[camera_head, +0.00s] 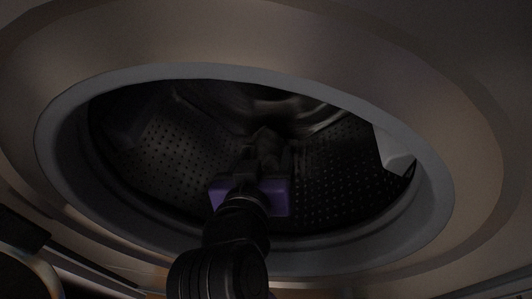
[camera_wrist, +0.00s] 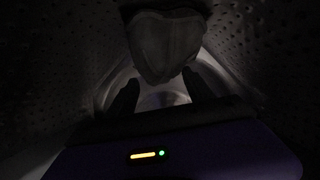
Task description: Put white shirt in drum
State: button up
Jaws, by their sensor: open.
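The washer drum (camera_head: 340,185) is a dark, perforated metal cylinder seen through its round grey opening. My gripper (camera_head: 265,150) is inside the drum, past the rim. In the wrist view its two dark fingers (camera_wrist: 160,88) are apart, with a gap between them. A pale grey folded shape (camera_wrist: 167,45), which may be the white shirt, shows just beyond the fingertips. Whether it touches a finger is too dark to tell. In the head view my gripper's body hides much of the drum's middle. A white patch (camera_head: 393,152) shows at the drum's right side; I cannot tell what it is.
The opening's thick grey rim (camera_head: 60,140) surrounds my arm, which passes over its lower edge. Perforated drum walls stand on both sides of the gripper in the wrist view. There is open space inside the drum left and right of the gripper. The light inside is very dim.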

jog(key=b+v, duration=0.1)
jog(key=v, duration=0.9)
jog(key=shift+s, duration=0.35)
